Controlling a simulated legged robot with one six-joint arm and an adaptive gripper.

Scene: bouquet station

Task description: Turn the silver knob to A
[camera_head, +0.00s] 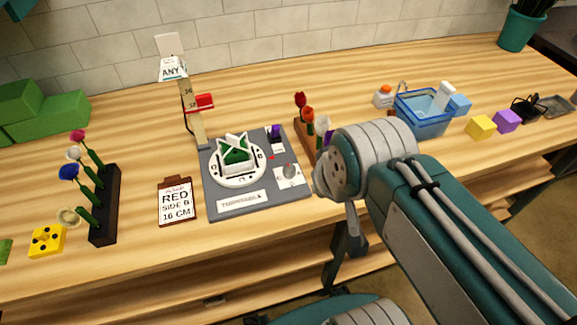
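A grey board (218,203) lies on the wooden table, left of my arm. A white turntable (218,174) with a green block in a white frame sits on the board's left part. A small purple knob (275,132) is at its back right. My gripper (354,232) is right of the board, apart from the silver knob. It is mostly hidden by my wrist, and its opening does not show.
A card (175,203) reads RED, SIDE B, 16 CM. Flower racks stand left (104,230) and behind my wrist (304,142). A measuring post (188,105) stands behind the board. A blue basket (421,122) is back right. The table in front of the board is clear.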

